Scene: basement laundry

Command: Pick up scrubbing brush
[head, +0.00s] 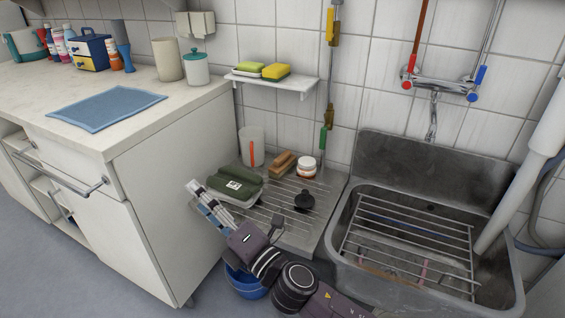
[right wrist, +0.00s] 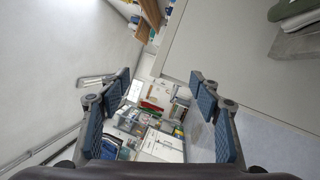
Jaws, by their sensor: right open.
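The scrubbing brush (head: 283,163) appears to be the brown wooden block at the back of the wire drainboard, between a pale container and a small white jar. In the right wrist view, a brown wooden piece (right wrist: 150,12) at the top edge may be the same brush, but I cannot be sure. My right gripper (head: 209,204) is in front and to the left of the brush, apart from it, beside the white cabinet's side. It also shows in the right wrist view (right wrist: 160,100), open, with nothing between its fingers. My left gripper is not in view.
A black plunger-like item (head: 304,201) and a white jar (head: 306,167) stand close by. The sink (head: 390,148) is at right, a blue bucket (head: 246,284) below, the white counter (head: 140,82) at left.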

